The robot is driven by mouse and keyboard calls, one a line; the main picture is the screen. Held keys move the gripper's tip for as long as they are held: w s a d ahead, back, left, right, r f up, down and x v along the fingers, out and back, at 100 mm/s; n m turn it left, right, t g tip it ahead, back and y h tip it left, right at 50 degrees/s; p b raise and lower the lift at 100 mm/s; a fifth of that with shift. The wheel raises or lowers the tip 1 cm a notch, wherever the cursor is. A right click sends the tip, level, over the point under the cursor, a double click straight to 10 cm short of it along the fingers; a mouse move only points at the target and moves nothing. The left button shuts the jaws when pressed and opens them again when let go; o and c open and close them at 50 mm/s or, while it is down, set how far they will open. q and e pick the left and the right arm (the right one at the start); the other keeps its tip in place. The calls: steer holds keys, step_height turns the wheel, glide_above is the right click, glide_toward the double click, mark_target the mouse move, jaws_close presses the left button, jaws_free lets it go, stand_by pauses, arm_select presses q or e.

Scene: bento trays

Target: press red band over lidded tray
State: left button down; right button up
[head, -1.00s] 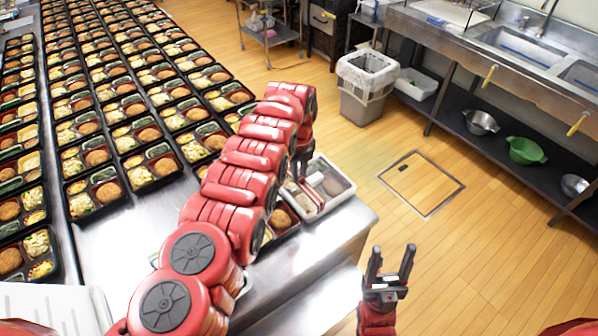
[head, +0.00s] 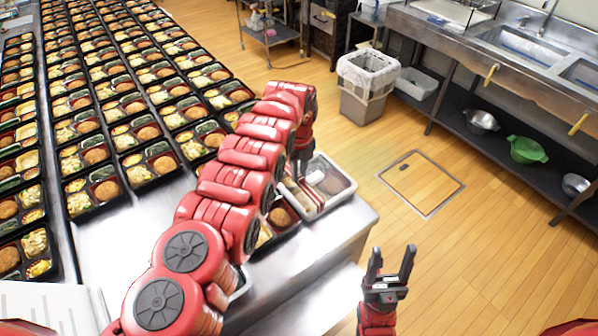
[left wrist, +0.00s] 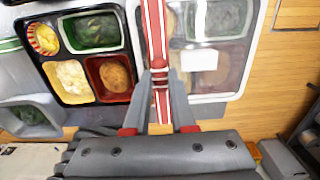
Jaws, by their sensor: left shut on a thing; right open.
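The red band (left wrist: 155,30), with white stripes, runs lengthwise in the left wrist view along the left part of the lidded tray (left wrist: 250,60). My left gripper (left wrist: 160,72) is shut on the band, close above the tray. Whether the band touches the lid all along is not clear. The lidded tray has a clear, shiny lid with a pale rim; in the head view it stands at the table's right end (head: 350,190), partly hidden by my left arm. My left gripper (head: 301,172) is partly hidden there too. My right gripper (head: 390,262) is open and empty, off the table's right side.
An open bento tray (left wrist: 75,99) lies left of the lidded tray. Many filled trays (head: 131,192) stand in rows on the steel table (head: 127,238). A small green-topped container (left wrist: 30,115) sits nearby. A bin (head: 366,85) stands on the floor beyond.

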arm_select(q)
steer(key=shift+f, duration=0.2)
steer(key=shift+f+b, duration=1.4)
steer(key=shift+b, duration=0.15)
steer(key=shift+f+b, duration=0.1)
steer(key=shift+b, duration=0.25)
steer(key=shift+c, duration=0.6)
jaws_free()
